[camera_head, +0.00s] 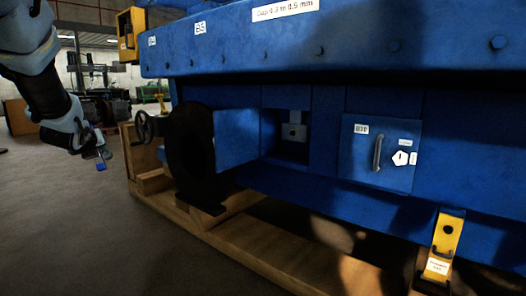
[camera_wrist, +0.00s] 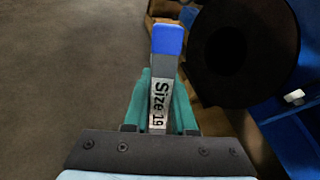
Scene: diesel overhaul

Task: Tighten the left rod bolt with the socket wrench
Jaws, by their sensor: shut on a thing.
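My gripper (camera_head: 90,150) hangs at the left of the head view, out in front of the blue engine and apart from it. In the wrist view its teal fingers (camera_wrist: 160,110) are shut on the socket wrench (camera_wrist: 166,66), a grey bar labelled "Size 19" with a blue end. The blue end of the wrench also shows small in the head view (camera_head: 101,166). In the engine's side an opening shows a grey metal part (camera_head: 293,130), perhaps the rod end. I cannot make out the left rod bolt.
An open blue door (camera_head: 237,137) stands out left of the opening. A closed door (camera_head: 380,152) with a handle is to its right. A black round part (camera_head: 190,150) stands near the wooden base (camera_head: 250,250). A yellow bracket (camera_head: 447,235) is at lower right. Floor at left is clear.

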